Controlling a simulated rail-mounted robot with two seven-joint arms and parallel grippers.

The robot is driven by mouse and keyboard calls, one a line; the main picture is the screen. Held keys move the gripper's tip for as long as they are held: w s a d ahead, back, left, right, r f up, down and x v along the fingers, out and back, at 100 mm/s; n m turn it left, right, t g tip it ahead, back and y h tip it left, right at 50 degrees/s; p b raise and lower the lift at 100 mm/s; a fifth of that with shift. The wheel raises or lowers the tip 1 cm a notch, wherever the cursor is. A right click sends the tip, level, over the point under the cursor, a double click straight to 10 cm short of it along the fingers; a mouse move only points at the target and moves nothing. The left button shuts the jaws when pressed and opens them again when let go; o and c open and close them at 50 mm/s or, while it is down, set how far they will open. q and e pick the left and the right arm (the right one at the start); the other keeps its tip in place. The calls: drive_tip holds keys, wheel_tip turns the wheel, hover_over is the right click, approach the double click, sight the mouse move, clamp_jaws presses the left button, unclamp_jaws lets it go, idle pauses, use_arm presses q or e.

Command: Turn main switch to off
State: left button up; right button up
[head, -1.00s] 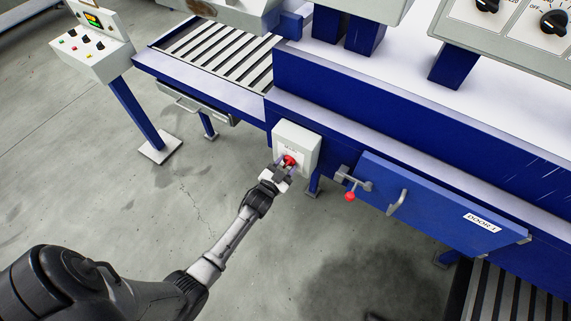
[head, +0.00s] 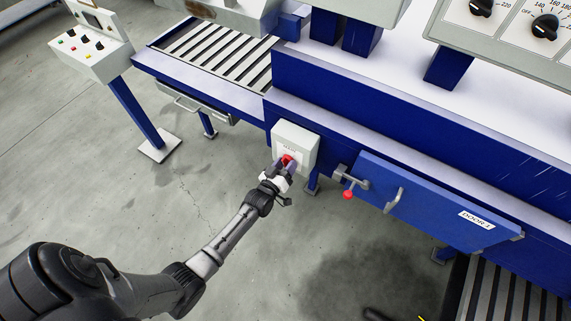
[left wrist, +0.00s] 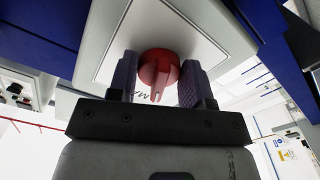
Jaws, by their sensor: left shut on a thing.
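The main switch is a red rotary knob (head: 287,161) on the front of a pale box (head: 296,137) fixed to the blue machine frame. In the left wrist view the red knob (left wrist: 158,72) sits between the two fingers, its pointed grip toward the gripper's palm. My left gripper (head: 283,167) is shut on the knob; its fingers (left wrist: 160,82) also show in the left wrist view, one on each side. The lettering on the box is partly hidden and too small to read. My right gripper does not show.
Right of the box is a lever with a red ball (head: 348,195), beside a blue door (head: 435,205) with a handle and a "DOOR 1" label. A control pedestal (head: 93,45) stands at the left.

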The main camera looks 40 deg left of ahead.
use_arm(q)
drive_tip(key=shift+n, duration=0.6)
drive_tip(key=o, duration=0.9)
drive_tip(key=shift+s, duration=0.1)
drive_tip(key=shift+s+d+b, duration=0.1)
drive_tip(key=shift+s+d, duration=0.3)
drive_tip(key=shift+s, duration=1.85)
drive_tip(key=shift+s+d+b, duration=0.15)
drive_tip(key=shift+s+d, duration=0.2)
drive_tip(key=shift+s, duration=1.9)
drive_tip(key=shift+s+d+b, duration=0.1)
drive_tip(key=shift+s+d, duration=0.3)
drive_tip(key=shift+s, duration=1.85)
